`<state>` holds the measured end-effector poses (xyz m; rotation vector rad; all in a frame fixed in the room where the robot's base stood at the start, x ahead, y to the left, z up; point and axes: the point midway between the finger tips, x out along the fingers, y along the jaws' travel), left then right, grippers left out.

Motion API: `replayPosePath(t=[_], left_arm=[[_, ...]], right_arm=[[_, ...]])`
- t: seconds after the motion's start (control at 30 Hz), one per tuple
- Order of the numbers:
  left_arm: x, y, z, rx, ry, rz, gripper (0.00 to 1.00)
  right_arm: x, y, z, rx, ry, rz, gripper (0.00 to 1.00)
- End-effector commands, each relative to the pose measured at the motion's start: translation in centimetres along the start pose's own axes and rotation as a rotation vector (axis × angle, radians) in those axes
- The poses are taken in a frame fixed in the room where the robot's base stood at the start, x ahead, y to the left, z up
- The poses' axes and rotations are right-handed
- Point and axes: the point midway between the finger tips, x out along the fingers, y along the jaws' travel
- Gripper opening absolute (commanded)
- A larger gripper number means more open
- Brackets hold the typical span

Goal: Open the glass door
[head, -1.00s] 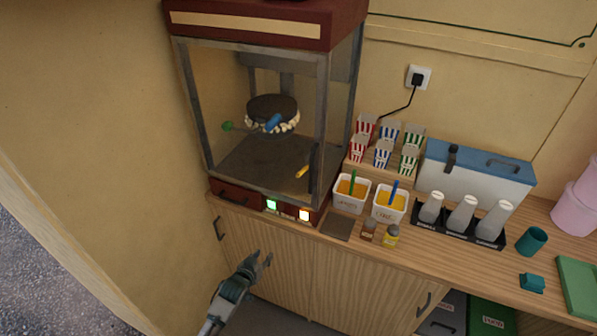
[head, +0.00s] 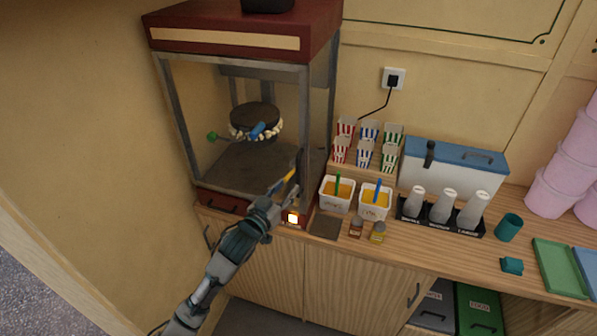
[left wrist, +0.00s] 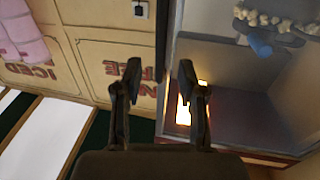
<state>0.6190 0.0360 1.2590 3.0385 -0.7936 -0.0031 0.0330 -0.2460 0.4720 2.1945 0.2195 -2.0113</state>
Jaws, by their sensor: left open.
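The popcorn machine (head: 240,40) has a dark red top and a glass front door (head: 200,112) in a grey frame, which looks closed. A dark upright handle (head: 300,162) is at the door's right edge. My left gripper (head: 286,184) is open in front of the lower right of the door, close to the handle. In the left wrist view, the open fingers (left wrist: 160,76) point toward a dark upright bar (left wrist: 160,35), probably the handle, lying between them in the picture. Contact cannot be made out. My right gripper is not in view.
A kettle (head: 254,119) hangs inside the machine. A wall closes off the left side.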

Motion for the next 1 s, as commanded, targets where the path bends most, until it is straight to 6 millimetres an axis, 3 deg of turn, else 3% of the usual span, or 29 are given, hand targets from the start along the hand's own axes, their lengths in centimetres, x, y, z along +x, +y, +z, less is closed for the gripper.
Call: replayPosePath(t=[0.1, 0.3, 0.5, 0.77, 0.93, 1.0], left_arm=[[2.8, 0.0, -0.2, 0.0, -0.001, -0.001, 0.4], [6.2, 0.0, -0.1, 0.0, -0.001, -0.001, 0.4], [7.5, 0.0, 0.0, 0.001, 0.0, 0.0, 0.4], [7.6, 0.0, 0.0, 0.001, 0.0, 0.0, 0.4], [7.6, 0.0, 0.0, 0.001, 0.0, 0.0, 0.03], [7.6, 0.0, 0.0, 0.001, 0.0, 0.0, 0.0]], right_arm=[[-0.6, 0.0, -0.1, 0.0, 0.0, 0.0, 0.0], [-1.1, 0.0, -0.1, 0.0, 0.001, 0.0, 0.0], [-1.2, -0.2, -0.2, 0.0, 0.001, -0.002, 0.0], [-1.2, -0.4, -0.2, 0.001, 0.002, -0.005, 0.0], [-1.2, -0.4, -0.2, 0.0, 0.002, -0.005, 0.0], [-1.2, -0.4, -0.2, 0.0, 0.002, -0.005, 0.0]])
